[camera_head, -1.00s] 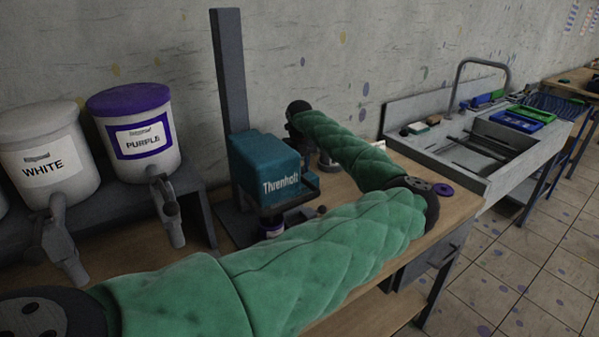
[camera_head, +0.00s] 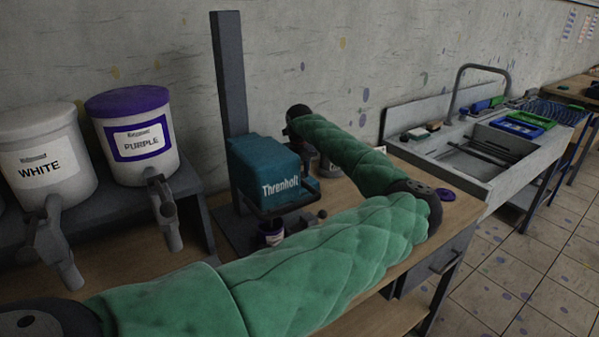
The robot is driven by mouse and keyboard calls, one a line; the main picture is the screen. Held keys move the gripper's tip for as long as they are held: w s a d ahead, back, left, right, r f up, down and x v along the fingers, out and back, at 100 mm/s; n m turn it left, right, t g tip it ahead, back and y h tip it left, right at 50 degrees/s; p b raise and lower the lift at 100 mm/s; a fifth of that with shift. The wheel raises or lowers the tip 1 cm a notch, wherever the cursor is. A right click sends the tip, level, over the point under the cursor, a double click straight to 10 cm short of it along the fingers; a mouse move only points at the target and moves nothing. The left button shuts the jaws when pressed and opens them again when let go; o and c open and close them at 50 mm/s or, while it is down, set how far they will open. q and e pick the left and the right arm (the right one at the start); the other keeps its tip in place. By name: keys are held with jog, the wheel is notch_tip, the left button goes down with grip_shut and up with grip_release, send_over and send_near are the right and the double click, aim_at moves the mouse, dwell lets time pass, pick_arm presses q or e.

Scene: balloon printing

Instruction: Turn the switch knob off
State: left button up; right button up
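The teal machine marked Threnholt (camera_head: 262,172) stands on the wooden table beside a tall grey post. The switch knob cannot be made out; the machine's right side is partly hidden by my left arm. A small dark ball-ended part (camera_head: 322,214) shows low at the machine's right front. My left arm, in a green quilted sleeve, crosses from the lower left, bends at the right and reaches back to the machine's far right side. Its wrist end is beside the machine, and its fingertips are hidden or too unclear to tell open from shut. My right gripper is not seen.
Purple-lidded (camera_head: 137,140) and white (camera_head: 45,160) paint buckets with spouts stand on a dark shelf at left. A purple ring (camera_head: 445,195) lies at the table's right. A sink unit (camera_head: 480,165) stands beyond.

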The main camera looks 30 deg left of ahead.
pick_arm(q)
jog(key=o, duration=1)
jog(key=shift+r, duration=0.15)
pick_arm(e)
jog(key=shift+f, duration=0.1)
pick_arm(q)
jog(key=shift+r, duration=0.3)
notch_tip(320, 180, up, 6)
jog(key=shift+f+b, duration=0.1)
jog(key=shift+b, duration=0.9)
jog(key=shift+r, duration=0.55)
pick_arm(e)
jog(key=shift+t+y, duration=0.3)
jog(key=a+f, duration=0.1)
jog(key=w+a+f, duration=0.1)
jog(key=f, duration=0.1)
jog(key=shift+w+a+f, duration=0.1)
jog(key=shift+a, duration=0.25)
pick_arm(q)
jog(key=shift+d, duration=0.1)
